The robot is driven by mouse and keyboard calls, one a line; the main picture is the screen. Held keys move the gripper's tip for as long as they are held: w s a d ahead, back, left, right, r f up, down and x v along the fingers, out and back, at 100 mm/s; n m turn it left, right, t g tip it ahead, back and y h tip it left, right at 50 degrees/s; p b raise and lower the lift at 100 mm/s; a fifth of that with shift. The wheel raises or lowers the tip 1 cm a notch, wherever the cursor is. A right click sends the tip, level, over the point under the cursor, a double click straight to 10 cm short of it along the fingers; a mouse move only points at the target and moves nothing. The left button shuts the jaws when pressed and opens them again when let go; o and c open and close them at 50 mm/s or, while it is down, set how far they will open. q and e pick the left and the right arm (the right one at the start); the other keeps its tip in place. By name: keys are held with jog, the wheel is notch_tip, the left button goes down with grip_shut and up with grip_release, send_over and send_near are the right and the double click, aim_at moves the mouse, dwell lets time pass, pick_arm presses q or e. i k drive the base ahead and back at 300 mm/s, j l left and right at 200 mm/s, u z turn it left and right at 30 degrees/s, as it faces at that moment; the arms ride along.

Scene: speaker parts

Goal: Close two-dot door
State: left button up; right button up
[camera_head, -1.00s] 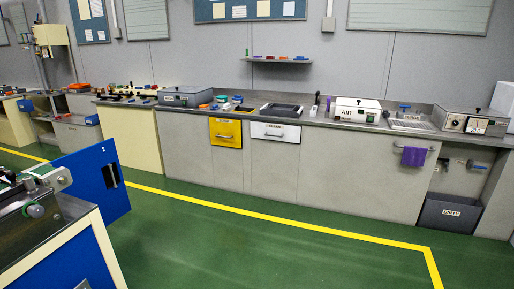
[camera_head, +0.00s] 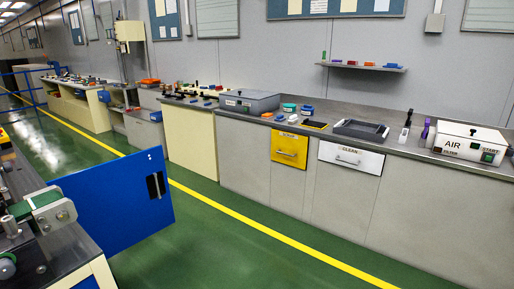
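A blue door (camera_head: 112,208) stands swung open at the lower left, out from the side of a bench or cabinet. A dark upright handle or slot (camera_head: 155,186) is near its right edge. Neither of my grippers is in view.
A metal device with a green block (camera_head: 42,200) sits on the cabinet top. A long grey counter with a yellow drawer (camera_head: 289,149) and a white drawer (camera_head: 350,157) runs along the wall. Green floor (camera_head: 230,255) with a yellow line (camera_head: 250,227) lies clear between.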

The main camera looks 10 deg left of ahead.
aim_at(120, 203)
jog(key=i+j+u, duration=0.15)
jog(key=i, duration=1)
jog(key=z, duration=10.2)
jog(key=l, duration=0.1)
